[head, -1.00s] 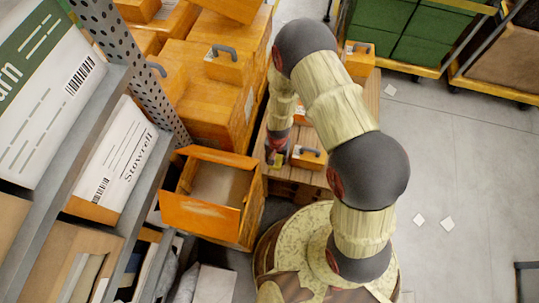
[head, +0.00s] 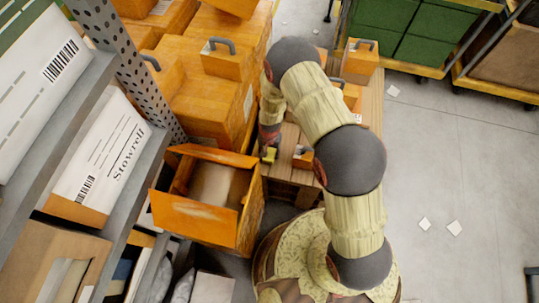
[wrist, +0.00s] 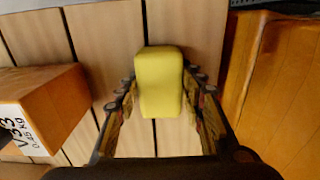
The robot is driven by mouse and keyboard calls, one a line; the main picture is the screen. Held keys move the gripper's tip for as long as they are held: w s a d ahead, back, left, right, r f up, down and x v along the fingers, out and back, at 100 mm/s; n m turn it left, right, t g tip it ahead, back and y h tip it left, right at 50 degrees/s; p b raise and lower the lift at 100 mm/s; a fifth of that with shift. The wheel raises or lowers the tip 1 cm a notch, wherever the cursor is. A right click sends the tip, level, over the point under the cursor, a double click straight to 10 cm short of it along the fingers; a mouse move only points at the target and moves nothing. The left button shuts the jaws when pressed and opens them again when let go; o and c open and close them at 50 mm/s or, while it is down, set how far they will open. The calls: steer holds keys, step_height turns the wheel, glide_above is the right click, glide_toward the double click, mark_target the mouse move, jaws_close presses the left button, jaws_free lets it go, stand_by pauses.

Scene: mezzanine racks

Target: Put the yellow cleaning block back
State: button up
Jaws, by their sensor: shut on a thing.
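The yellow cleaning block (wrist: 158,75) is between the two fingers of my gripper (wrist: 160,95) in the wrist view, and the fingers are shut on its sides. Wooden planks lie beneath it; how far it is above them is hard to tell. In the head view the yellow block (head: 270,154) shows as a small patch under my gripper (head: 268,148), at the left side of the wooden plank table (head: 290,177).
Orange blocks with grey handles stand on the table, one (head: 303,156) close right of my gripper. A grey shelf rack (head: 130,175) fills the left. The floor (head: 440,160) at the right is mostly clear.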

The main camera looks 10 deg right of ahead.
steer(key=shift+r, duration=0.15)
steer(key=o, duration=1)
step_height(320, 180, up, 12)
steer(key=p, duration=0.5)
step_height(320, 180, up, 17)
steer(key=t, duration=0.1)
glide_above(270, 152)
steer(key=w+d, duration=0.2)
steer(key=w, duration=0.1)
steer(key=s+d+r+n+t, duration=0.1)
steer(key=s+r, duration=0.1)
steer(key=r, duration=0.6)
steer(key=s+d+r+n+t, duration=0.1)
steer(key=s+d+r, duration=0.1)
steer(key=r, duration=0.6)
steer(key=s+d+r+n+t, duration=0.1)
steer(key=s+d+r, duration=0.1)
steer(key=s+r, duration=0.7)
steer(key=s+d+r+n+t, duration=0.1)
steer(key=s+d+r, duration=0.2)
steer(key=s+r, duration=0.6)
steer(key=s, duration=0.3)
steer(key=shift+s+d+r+t, duration=0.15)
steer(key=shift+s+r+t, duration=0.15)
steer(key=shift+s+r, duration=0.05)
